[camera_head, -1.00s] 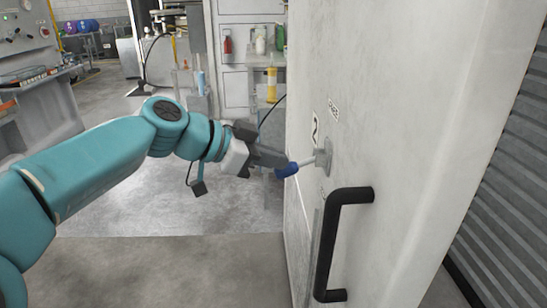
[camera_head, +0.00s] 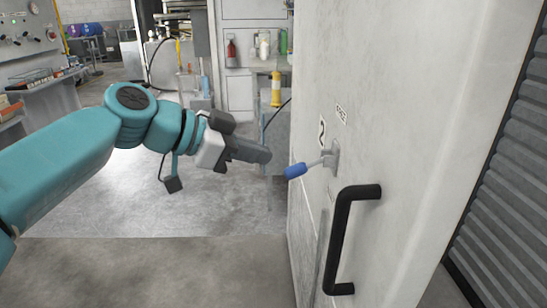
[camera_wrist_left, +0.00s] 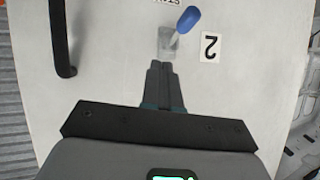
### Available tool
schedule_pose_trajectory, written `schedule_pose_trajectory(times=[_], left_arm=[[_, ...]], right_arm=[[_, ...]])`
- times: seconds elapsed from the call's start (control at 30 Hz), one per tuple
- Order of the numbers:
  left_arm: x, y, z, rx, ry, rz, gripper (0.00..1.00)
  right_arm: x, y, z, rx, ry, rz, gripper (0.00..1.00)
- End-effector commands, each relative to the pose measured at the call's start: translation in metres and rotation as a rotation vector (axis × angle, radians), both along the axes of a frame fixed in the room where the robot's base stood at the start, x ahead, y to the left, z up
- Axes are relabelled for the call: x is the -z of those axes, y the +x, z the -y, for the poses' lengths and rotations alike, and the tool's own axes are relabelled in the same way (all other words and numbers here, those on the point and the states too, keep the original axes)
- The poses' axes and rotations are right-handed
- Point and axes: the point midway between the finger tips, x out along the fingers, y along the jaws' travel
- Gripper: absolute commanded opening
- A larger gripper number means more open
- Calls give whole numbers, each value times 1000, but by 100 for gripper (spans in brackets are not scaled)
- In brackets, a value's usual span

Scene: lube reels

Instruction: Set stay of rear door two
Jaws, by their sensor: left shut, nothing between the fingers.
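The white rear door (camera_head: 400,110) fills the right of the head view, marked with a "2" label (camera_head: 321,131). Its stay is a short metal lever (camera_head: 318,162) on a small plate, with a blue grip (camera_head: 295,171). In the left wrist view the blue grip (camera_wrist_left: 188,19) points up and to the right, beside the "2" label (camera_wrist_left: 210,46). My left gripper (camera_head: 262,155) is shut and empty, a little left of the blue grip and apart from it. It also shows in the left wrist view (camera_wrist_left: 161,75), below the lever. My right gripper is out of view.
A black door handle (camera_head: 343,235) stands out below the lever. A corrugated grey wall (camera_head: 505,190) is at far right. Shelves with bottles (camera_head: 263,45) and a workbench (camera_head: 45,95) are behind. The floor (camera_head: 140,210) at left is clear.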

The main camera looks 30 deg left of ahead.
Motion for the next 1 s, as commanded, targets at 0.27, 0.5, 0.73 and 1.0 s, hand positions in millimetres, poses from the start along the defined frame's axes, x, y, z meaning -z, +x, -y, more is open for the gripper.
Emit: schedule_pose_trajectory(times=[0.27,0.5,0.73,1.0], left_arm=[[-18,-30,-22,-2,-1,-1,0],[-21,-37,-24,2,0,-2,0],[-21,-38,-24,1,0,-1,0],[-17,-36,-24,-3,-5,-11,0]], right_arm=[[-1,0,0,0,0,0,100],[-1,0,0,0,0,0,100],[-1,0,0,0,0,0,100],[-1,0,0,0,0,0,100]])
